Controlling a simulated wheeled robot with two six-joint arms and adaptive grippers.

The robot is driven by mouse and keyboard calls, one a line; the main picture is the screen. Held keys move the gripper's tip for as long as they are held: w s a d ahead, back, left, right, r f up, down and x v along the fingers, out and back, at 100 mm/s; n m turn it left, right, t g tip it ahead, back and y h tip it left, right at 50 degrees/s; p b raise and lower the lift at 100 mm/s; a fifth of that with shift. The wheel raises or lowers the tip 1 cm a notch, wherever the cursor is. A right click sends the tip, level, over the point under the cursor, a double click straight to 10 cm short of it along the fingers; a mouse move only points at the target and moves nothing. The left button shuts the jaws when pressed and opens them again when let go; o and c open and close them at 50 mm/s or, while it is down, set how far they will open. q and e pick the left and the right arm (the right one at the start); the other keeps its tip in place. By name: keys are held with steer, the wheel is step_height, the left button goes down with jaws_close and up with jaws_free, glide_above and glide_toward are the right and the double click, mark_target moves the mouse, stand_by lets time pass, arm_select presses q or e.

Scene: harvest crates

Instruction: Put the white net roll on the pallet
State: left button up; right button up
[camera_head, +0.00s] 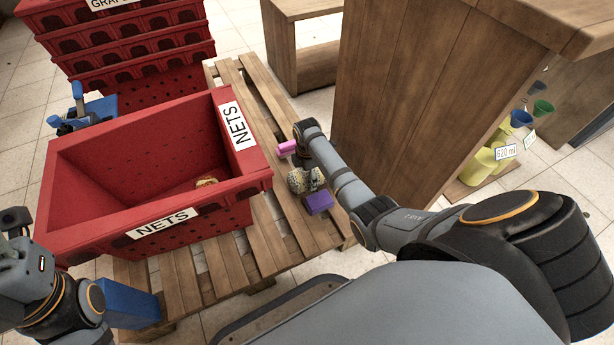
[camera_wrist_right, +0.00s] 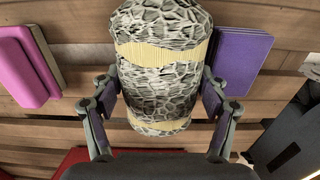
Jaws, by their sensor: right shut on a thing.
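The white net roll (camera_head: 297,182), a pale mesh bundle with two yellowish bands, is between the fingers of my right gripper (camera_head: 312,178). In the right wrist view, the roll (camera_wrist_right: 160,75) fills the middle, with the fingers of my right gripper (camera_wrist_right: 160,108) shut on its sides. The roll is over the right part of the wooden pallet (camera_head: 185,290); I cannot tell whether it touches the slats. Part of my left arm's end shows at the left edge of the head view, but its fingers cannot be made out.
A purple block (camera_head: 318,203) and a pink block (camera_head: 286,148) lie on the pallet on either side of the roll. A red crate labelled NETS (camera_head: 90,225) covers much of the pallet; a small yellowish item (camera_head: 206,182) is inside. A wooden cabinet (camera_head: 420,85) stands close on the right.

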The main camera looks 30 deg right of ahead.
steer(key=o, duration=1.5)
step_height(320, 180, up, 11)
steer(key=p, duration=0.6)
steer(key=shift+p, duration=0.4)
steer(key=shift+r, duration=0.6)
